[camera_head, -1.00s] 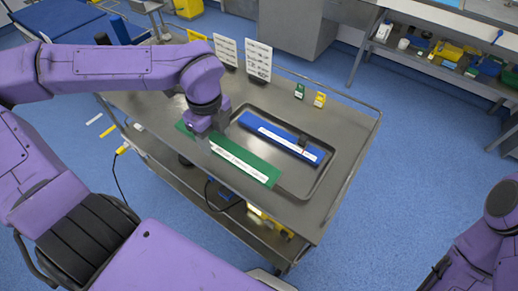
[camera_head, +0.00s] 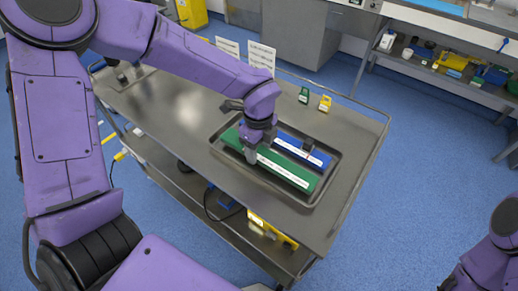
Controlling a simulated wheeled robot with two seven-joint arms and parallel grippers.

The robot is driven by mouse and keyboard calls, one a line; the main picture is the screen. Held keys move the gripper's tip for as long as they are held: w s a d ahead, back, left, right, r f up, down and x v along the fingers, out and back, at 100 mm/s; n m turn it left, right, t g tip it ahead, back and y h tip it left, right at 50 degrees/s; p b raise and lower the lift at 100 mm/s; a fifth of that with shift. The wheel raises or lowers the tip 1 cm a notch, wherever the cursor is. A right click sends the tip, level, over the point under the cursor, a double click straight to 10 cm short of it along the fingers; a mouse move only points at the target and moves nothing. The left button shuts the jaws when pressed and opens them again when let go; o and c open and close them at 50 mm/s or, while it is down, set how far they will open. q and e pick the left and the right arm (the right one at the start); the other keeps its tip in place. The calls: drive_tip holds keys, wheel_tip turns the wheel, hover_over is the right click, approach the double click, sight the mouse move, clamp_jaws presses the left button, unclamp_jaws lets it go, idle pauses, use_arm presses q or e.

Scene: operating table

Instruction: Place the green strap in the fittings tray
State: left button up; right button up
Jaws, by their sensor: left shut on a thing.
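The green strap (camera_head: 288,172), a long flat bar with a white label, lies lengthwise over the near side of the fittings tray (camera_head: 318,193), inside its outline. I cannot tell whether it rests on the tray's floor. The blue strap (camera_head: 318,158) lies beside it along the tray's far side. My left gripper (camera_head: 251,156) is shut on the green strap left of its middle and hides part of it. The gripper also hides part of the blue strap. My right gripper is not in view; only part of my right arm shows at the lower right.
The tray stands on a steel trolley (camera_head: 190,120) with a raised rail. A small green tag (camera_head: 304,95) and a yellow tag (camera_head: 325,103) stand behind the tray. White label cards (camera_head: 262,58) stand at the trolley's back edge. The trolley top left of the tray is bare.

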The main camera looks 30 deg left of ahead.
sight(258, 151)
use_arm(q)
drive_tip(key=shift+f, duration=0.8)
drive_tip(key=o, duration=1.1)
drive_tip(key=shift+r, duration=0.4)
wheel_tip(258, 151, up, 12)
drive_tip(key=shift+f+b, duration=0.2)
drive_tip(key=shift+b, duration=0.55)
